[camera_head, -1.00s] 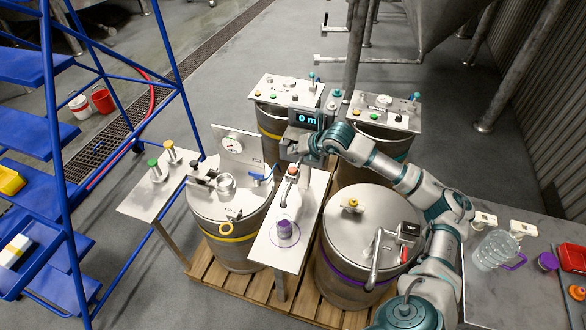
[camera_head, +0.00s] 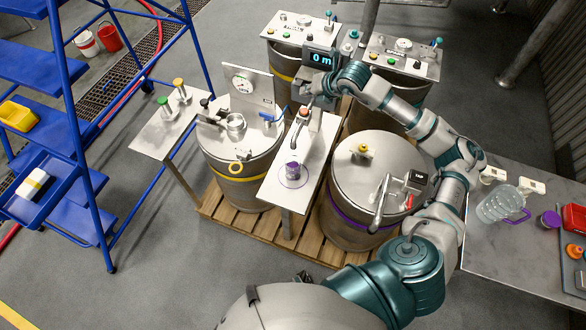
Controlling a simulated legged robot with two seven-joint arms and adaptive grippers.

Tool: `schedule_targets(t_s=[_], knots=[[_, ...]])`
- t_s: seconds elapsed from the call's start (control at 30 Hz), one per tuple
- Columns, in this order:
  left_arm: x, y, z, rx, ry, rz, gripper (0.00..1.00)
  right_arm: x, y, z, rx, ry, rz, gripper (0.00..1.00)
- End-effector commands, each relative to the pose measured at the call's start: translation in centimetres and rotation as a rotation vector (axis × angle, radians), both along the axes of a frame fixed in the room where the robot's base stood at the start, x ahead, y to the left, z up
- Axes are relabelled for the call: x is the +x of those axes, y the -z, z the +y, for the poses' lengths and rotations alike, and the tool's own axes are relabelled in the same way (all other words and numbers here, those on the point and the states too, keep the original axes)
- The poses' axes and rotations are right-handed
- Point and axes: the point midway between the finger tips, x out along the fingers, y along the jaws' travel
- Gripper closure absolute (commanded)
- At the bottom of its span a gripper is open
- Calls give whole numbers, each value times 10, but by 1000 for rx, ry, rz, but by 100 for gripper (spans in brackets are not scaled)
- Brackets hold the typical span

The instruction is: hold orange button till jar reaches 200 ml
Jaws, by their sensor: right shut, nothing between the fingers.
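The orange button (camera_head: 304,112) sits on top of a small dispenser on a narrow steel stand. My right gripper (camera_head: 309,97) is shut and empty, just above and behind the button; I cannot tell whether it touches it. The display (camera_head: 321,59) behind it shows "0 m", its right end cut off by my arm. My left gripper is not in view.
Steel drums with lids (camera_head: 239,140) and (camera_head: 368,166) flank the stand on a wooden pallet (camera_head: 257,224). A clear jug (camera_head: 497,207) with a purple handle is on the right table (camera_head: 490,258). Blue steps (camera_head: 70,130) stand at left. Grey floor is open at lower left.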

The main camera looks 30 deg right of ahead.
Motion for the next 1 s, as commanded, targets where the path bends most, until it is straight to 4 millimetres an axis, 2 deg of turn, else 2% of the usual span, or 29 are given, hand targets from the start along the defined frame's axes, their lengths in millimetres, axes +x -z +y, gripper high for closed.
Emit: schedule_targets(t_s=[0.67,0.87,1.0], knots=[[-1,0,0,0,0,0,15,0,-1,0,-24,-26,-8,100],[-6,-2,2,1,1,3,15,1,-6,2,-235,-242,-71,100],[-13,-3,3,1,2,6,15,1,-11,2,-486,-493,-144,100]])
